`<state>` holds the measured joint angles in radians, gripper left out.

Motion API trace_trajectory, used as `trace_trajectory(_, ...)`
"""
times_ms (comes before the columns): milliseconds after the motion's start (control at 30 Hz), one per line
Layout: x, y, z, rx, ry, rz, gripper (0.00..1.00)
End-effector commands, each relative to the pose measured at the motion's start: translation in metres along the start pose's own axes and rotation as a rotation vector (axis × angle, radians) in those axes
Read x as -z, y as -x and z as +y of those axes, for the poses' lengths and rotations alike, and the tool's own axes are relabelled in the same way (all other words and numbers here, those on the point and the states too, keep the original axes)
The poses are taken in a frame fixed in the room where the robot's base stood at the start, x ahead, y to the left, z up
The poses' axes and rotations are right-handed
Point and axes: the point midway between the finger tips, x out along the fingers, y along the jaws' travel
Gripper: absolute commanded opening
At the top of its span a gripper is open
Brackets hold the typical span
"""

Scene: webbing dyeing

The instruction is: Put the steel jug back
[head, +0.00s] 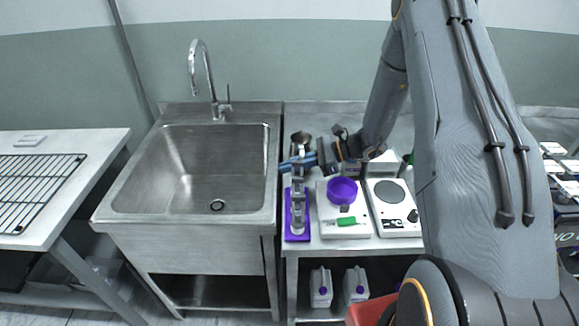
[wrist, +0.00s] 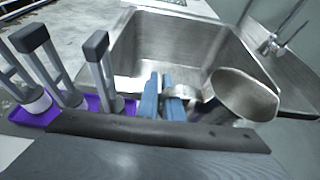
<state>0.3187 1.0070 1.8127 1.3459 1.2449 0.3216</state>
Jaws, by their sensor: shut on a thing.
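The steel jug (head: 301,139) is an open-topped metal vessel at the back left of the steel bench, just right of the sink. In the wrist view the jug (wrist: 246,97) shows its round mouth, slightly tilted in that picture. My gripper (head: 296,163) has blue fingers, which also show in the wrist view (wrist: 165,98). They are shut on the jug at its near side, apparently at the handle. The jug's base is hidden, so I cannot tell whether it touches the bench.
A purple tray (head: 289,236) with several grey upright pieces stands in front of my gripper. The sink (head: 200,170) is empty.

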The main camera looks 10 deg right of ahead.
Motion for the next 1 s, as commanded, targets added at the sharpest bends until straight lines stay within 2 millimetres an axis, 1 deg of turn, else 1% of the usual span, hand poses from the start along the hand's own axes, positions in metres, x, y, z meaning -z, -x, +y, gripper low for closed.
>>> trace_trajectory(100, 0.006, -0.003, 0.000, 0.000, 0.001, 0.000, 0.00)
trace_trajectory(333, 0.008, -0.003, 0.000, 0.000, 0.002, 0.000, 0.00)
trace_trajectory(400, 0.008, -0.003, 0.000, 0.000, 0.001, 0.000, 0.14)
trace_trajectory(467, 0.008, -0.003, 0.000, 0.000, 0.001, 0.000, 0.24)
trace_trajectory(800, 0.008, -0.001, 0.000, 0.001, 0.001, 0.000, 0.25)
trace_trajectory(933, 0.009, 0.011, -0.001, 0.004, 0.001, 0.000, 0.25)
trace_trajectory(1000, 0.010, 0.022, -0.002, 0.005, 0.001, 0.001, 0.25)
